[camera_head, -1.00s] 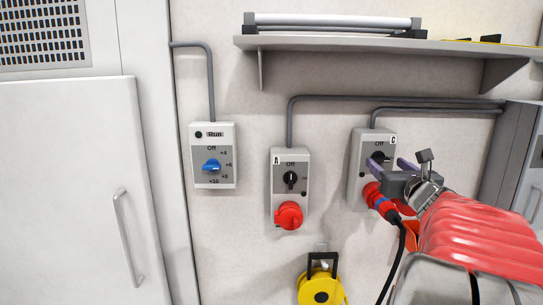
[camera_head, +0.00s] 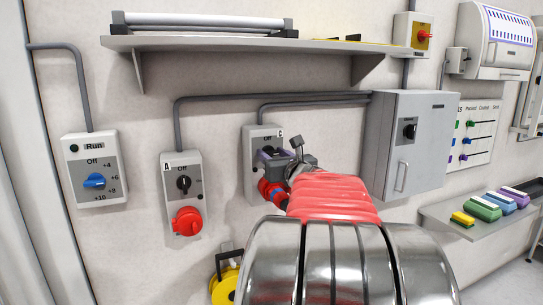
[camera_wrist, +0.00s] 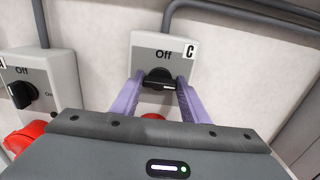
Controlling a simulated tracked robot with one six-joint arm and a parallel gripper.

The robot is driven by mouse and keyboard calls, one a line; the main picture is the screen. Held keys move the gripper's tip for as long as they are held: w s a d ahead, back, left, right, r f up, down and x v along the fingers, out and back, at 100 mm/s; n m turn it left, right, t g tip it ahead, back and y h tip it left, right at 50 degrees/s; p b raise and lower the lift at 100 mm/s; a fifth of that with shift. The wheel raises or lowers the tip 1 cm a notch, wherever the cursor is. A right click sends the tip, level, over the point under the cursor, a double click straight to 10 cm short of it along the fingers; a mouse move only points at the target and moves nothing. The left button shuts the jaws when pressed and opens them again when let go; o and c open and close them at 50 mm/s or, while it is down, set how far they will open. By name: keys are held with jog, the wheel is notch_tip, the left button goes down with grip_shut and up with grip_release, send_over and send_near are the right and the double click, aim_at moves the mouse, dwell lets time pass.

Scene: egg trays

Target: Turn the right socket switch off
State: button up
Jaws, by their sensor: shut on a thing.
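The right socket box (camera_head: 249,182), marked C, is a grey wall unit with a red plug (camera_head: 270,190) and cable at its lower part. In the wrist view, its black rotary knob (camera_wrist: 158,79) lies about horizontal under the word Off, with a white mark towards the right. My gripper (camera_wrist: 159,84) has its two purple fingers on either side of the knob and is shut on it. In the head view, my gripper (camera_head: 273,156) hides most of the knob.
Left of it stands socket box A (camera_head: 170,200), with its knob upright and a red cover (camera_head: 187,221). A blue-knob box (camera_head: 76,180) is further left. A shelf (camera_head: 230,45) is above; a grey cabinet (camera_head: 423,140) is close on the right. A yellow reel (camera_head: 222,286) hangs below.

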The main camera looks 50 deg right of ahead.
jog(key=c, duration=0.4)
jog(key=shift+c, duration=0.2)
jog(key=shift+n, duration=0.4)
jog(key=n, duration=0.3)
jog(key=shift+a, duration=0.15)
jog(key=n, duration=0.4)
jog(key=shift+w+f+n, duration=0.1)
jog(key=shift+n, duration=0.3)
jog(key=n, duration=0.4)
jog(key=shift+a+f, duration=0.15)
jog(key=n, duration=0.5)
jog(key=shift+w+f, duration=0.1)
jog(key=shift+f, duration=0.05)
jog(key=shift+n, duration=0.4)
